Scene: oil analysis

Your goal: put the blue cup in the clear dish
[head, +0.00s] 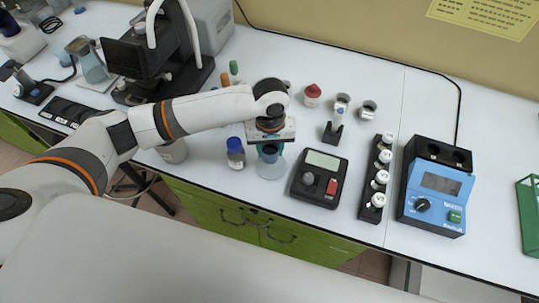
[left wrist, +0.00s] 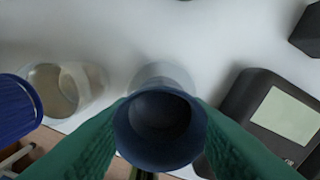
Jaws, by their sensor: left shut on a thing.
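The blue cup (head: 269,154) is between the fingers of my left gripper (head: 270,145), which is shut on it. In the left wrist view the dark blue cup (left wrist: 160,128) stands open end toward the camera, between the green finger pads. The clear dish (head: 271,170) is on the bench directly below the cup in the head view; its clear rim shows behind the cup in the left wrist view (left wrist: 164,72). I cannot tell whether the cup touches the dish or is just above it. My right gripper is not in view.
A blue-capped bottle (head: 236,154) stands close to the left of the dish, and a black meter (head: 319,178) close to the right. A rack of white-capped vials (head: 376,178) and a blue device (head: 436,190) stand farther right. The bench's front edge is near the dish.

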